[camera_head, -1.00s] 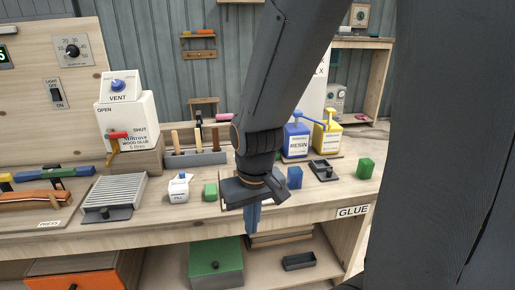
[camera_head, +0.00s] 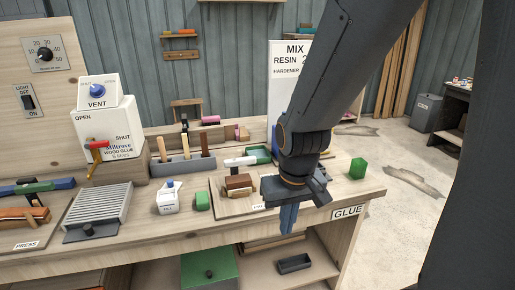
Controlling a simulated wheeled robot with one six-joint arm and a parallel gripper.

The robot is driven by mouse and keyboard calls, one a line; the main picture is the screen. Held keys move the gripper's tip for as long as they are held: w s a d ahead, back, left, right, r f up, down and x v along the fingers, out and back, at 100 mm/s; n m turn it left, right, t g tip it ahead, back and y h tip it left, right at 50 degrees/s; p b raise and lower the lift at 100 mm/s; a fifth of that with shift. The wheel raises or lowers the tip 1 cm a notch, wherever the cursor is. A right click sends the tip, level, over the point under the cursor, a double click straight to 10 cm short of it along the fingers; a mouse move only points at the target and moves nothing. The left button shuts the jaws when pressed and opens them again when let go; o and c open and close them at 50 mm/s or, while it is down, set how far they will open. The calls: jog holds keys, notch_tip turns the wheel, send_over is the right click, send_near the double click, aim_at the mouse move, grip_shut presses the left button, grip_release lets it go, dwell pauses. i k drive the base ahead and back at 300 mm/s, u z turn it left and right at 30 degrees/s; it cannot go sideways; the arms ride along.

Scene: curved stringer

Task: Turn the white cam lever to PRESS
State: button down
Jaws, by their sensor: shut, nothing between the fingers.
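The white cam lever (camera_head: 241,161) sits on top of a brown wooden block clamp (camera_head: 238,184) on a small board at the right part of the bench. A small label at the board's front edge is partly hidden by my gripper and cannot be read in full. My gripper (camera_head: 289,218) points down in front of the bench's front edge, to the right of the lever and nearer to the camera. It is shut and empty, apart from the lever.
A green block (camera_head: 357,168) stands on the bench right of my arm. The MIX sign (camera_head: 290,75) rises behind. Open floor lies to the right.

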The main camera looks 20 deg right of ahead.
aim_at(250, 160)
jog(key=i, duration=1)
